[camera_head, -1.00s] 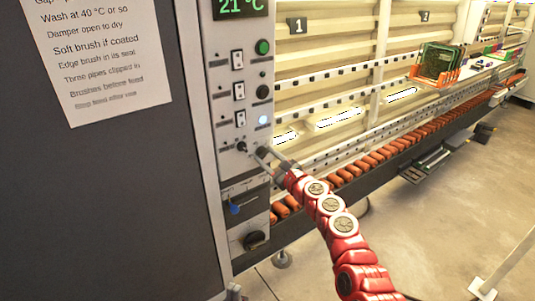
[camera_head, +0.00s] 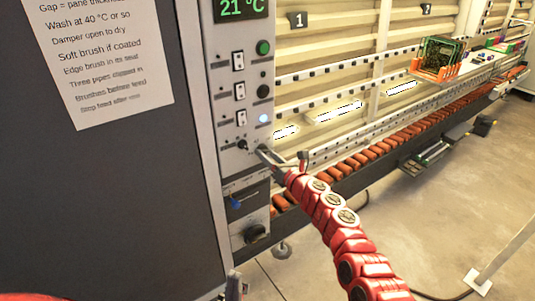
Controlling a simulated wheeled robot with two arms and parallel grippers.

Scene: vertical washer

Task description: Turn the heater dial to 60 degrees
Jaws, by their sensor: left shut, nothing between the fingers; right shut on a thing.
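A grey control panel (camera_head: 230,165) carries a green display (camera_head: 240,8) reading 21 °C. My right gripper (camera_head: 262,152) is at the panel's lower right edge, shut on what appears to be the heater dial; the fingers hide it and its setting cannot be read. A small black knob (camera_head: 242,144) is just left of these fingers.
White rocker switches (camera_head: 240,91) and round buttons (camera_head: 263,48) sit above. A blue-handled part (camera_head: 236,202) and a black knob (camera_head: 255,234) are below. A roller conveyor (camera_head: 360,160) runs off right. A paper notice (camera_head: 100,55) hangs on the dark cabinet at left.

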